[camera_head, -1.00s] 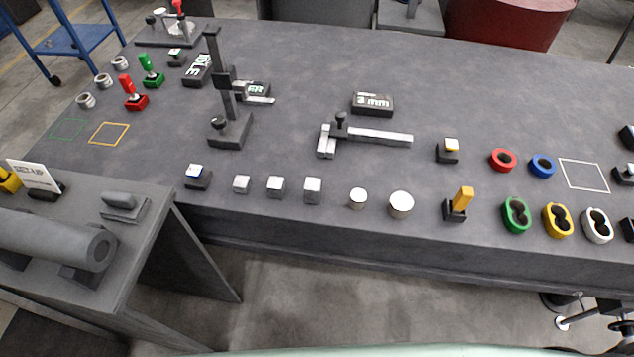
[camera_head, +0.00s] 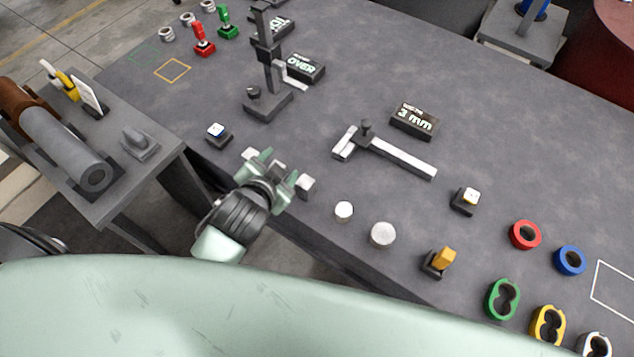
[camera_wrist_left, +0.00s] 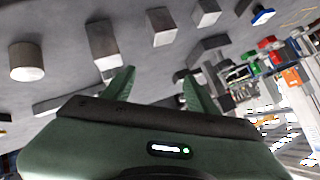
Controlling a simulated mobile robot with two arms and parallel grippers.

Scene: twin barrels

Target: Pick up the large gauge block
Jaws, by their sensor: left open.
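The large gauge block (camera_head: 306,185) is a pale metal block on the grey bench, partly hidden by my left gripper in the head view. It shows clearly in the left wrist view (camera_wrist_left: 104,46), upright, next to a pale cylinder (camera_wrist_left: 26,62). The middle block (camera_wrist_left: 160,26) and the small block (camera_wrist_left: 206,13) stand in the same row. My left gripper (camera_head: 280,167) is open and empty over the row in the head view. In the left wrist view its fingers (camera_wrist_left: 157,88) are apart, below the blocks in the picture, touching none. My right gripper is out of view.
Two pale cylinders, the smaller (camera_head: 344,211) and the larger (camera_head: 382,235), stand right of the blocks. A black stand with a blue-topped piece (camera_head: 217,134) is to the left. The bench's front edge is close.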

